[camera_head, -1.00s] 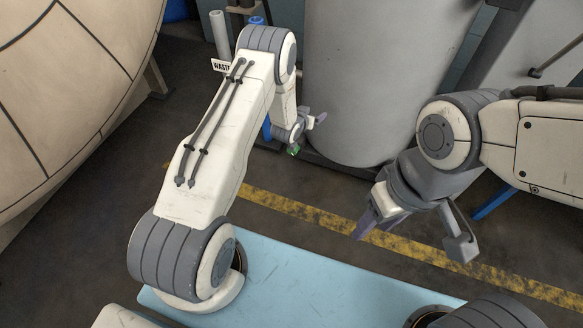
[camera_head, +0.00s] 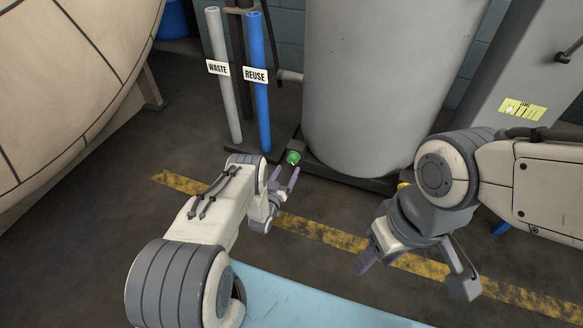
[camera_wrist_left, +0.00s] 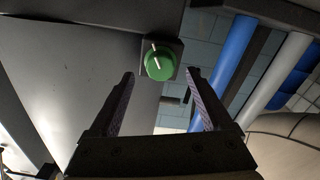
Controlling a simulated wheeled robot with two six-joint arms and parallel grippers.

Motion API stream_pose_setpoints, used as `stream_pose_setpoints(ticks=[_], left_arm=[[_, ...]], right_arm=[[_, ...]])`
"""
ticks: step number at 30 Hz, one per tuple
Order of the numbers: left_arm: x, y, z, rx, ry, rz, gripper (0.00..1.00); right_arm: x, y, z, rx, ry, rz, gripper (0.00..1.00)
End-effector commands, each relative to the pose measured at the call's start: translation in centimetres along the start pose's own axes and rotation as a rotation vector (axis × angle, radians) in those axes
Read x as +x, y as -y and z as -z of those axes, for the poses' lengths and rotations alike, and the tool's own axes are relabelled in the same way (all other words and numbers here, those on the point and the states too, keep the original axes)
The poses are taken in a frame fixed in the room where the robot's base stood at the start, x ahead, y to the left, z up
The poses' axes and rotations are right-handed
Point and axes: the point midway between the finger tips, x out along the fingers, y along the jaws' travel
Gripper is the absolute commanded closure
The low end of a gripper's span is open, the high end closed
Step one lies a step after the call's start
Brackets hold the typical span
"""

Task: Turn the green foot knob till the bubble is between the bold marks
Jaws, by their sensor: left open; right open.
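The green foot knob (camera_head: 293,157) is at the foot of the grey tank in the head view. In the left wrist view the knob (camera_wrist_left: 159,66) shows a white pointer line tilted a little left of upright. My left gripper (camera_head: 282,179) is open and empty, just short of the knob. In the left wrist view its fingertips (camera_wrist_left: 161,74) frame the knob from either side, apart from it. A yellow-green plate with dark marks (camera_head: 522,109) is on the grey panel at right; its bubble is too small to read. My right gripper (camera_head: 414,274) is open and empty.
The grey tank (camera_head: 385,80) rises behind the knob. A grey WASTE pipe (camera_head: 222,105) and a blue REUSE pipe (camera_head: 260,110) stand left of it. A large cream vessel (camera_head: 70,90) is at far left.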

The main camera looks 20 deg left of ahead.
Motion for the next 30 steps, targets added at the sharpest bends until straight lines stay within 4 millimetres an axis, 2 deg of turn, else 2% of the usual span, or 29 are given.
stream_pose_setpoints(ticks=[1,6,9,20,23,24,27,30], left_arm=[[1.1,0.1,-0.5,0.002,-0.003,-0.001,0.17],[3.6,0.1,-0.4,0.001,-0.001,-0.002,0.17],[4.5,0.1,-0.3,0.0,0.0,0.0,0.17],[5.1,0.0,0.0,0.0,0.002,0.001,0.17],[5.0,0.0,0.0,0.0,0.002,0.001,0.51],[5.0,0.0,0.0,0.0,0.002,0.001,0.67],[5.0,0.0,0.0,0.0,0.002,0.001,1.0],[5.0,0.0,-0.1,0.002,0.002,0.001,1.0]], right_arm=[[1.1,-0.1,-0.1,0.0,0.0,0.0,0.5],[2.5,-0.2,-0.1,0.0,0.0,0.0,0.5],[2.9,-0.2,-0.2,0.0,0.0,0.0,0.5],[2.9,-0.2,-0.2,0.0,0.0,0.0,0.5],[2.9,-0.2,-0.2,0.0,0.0,0.0,0.5],[2.9,-0.2,-0.2,0.0,0.0,0.0,0.5],[2.9,-0.2,-0.2,0.0,0.0,0.0,0.5],[2.9,-0.2,-0.2,0.0,0.0,0.0,0.5]])
